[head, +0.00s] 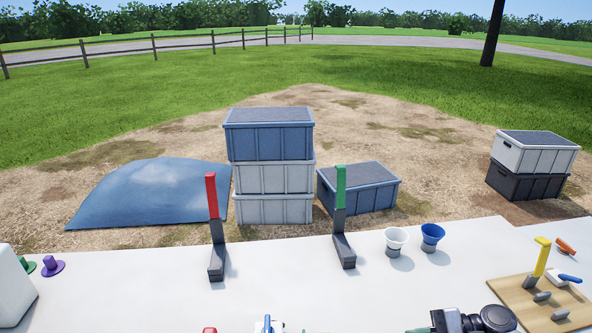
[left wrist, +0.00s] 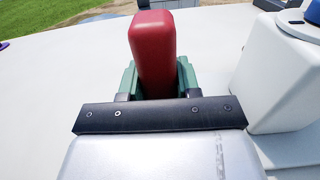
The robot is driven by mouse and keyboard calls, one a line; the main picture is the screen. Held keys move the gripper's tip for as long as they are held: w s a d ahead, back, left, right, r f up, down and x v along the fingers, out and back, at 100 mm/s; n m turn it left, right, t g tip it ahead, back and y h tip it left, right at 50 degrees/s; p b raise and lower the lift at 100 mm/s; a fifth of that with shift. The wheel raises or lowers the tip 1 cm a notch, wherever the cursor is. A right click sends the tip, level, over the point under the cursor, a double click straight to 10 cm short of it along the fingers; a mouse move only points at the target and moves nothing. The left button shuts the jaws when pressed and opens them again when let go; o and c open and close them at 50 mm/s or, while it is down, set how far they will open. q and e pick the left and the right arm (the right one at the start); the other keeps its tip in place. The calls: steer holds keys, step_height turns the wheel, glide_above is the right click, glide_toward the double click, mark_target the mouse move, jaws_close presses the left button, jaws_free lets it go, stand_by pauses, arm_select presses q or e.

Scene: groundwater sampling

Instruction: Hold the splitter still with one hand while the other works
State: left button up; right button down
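In the left wrist view a red upright bar (left wrist: 154,50) stands between the green fingers of my left gripper (left wrist: 158,80). The fingers lie close against both its sides. Its lower part is hidden. A red tip (head: 210,330) at the bottom edge of the head view may be the same bar. Just right of it is a small white and blue thing (head: 268,326), mostly cut off. I cannot tell for sure which part is the splitter. My right gripper (head: 418,330) comes in at the bottom edge, pointing left; its fingers are mostly cut off.
A red-handled stand (head: 216,262) and a green-handled stand (head: 343,250) stand on the white table (head: 120,290). Right of them are a white funnel (head: 396,238), a blue funnel (head: 432,234) and a wooden board (head: 520,296) with a yellow handle (head: 541,258). Crates (head: 272,176) stand beyond.

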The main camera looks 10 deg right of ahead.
arm_select(q)
steer(key=o, duration=0.5)
